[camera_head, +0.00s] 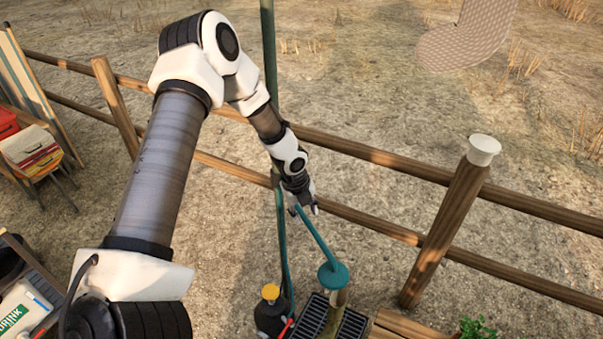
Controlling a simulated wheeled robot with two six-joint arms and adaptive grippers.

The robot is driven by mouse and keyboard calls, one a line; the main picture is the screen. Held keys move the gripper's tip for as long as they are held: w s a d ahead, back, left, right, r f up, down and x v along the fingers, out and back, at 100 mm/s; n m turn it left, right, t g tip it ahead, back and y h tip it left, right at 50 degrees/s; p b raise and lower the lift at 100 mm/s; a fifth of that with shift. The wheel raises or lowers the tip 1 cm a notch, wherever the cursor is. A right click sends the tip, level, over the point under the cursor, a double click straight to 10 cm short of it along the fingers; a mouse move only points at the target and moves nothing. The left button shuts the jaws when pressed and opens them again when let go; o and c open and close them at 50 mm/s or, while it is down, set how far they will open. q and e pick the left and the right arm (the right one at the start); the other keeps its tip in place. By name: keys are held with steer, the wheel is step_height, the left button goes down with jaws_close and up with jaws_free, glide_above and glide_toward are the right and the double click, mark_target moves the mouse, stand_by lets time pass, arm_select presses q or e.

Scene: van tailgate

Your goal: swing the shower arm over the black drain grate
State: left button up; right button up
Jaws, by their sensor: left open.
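The teal shower arm (316,234) slants down and right from my left gripper to a round teal shower head (333,275). My left gripper (304,210) is open at the upper end of this bar, with its fingers close about it; I cannot tell whether they touch. A dark green upright pole (270,50) passes behind my left arm. The black drain grate (312,317) lies at the bottom edge, partly cut off. My right gripper is out of view.
A dark bottle with a yellow cap (270,312) stands left of the grate, a red item (287,328) beside it. A wooden rail fence (375,223) runs behind, with a white-capped post (447,230) at right. A green plant (478,327) is at bottom right.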

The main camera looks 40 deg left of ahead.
arm_select(q)
step_height(320, 180, up, 8)
steer(key=s, duration=0.1)
steer(key=shift+s+a+r, duration=0.2)
steer(key=shift+s+a, duration=0.1)
steer(key=shift+a, duration=0.05)
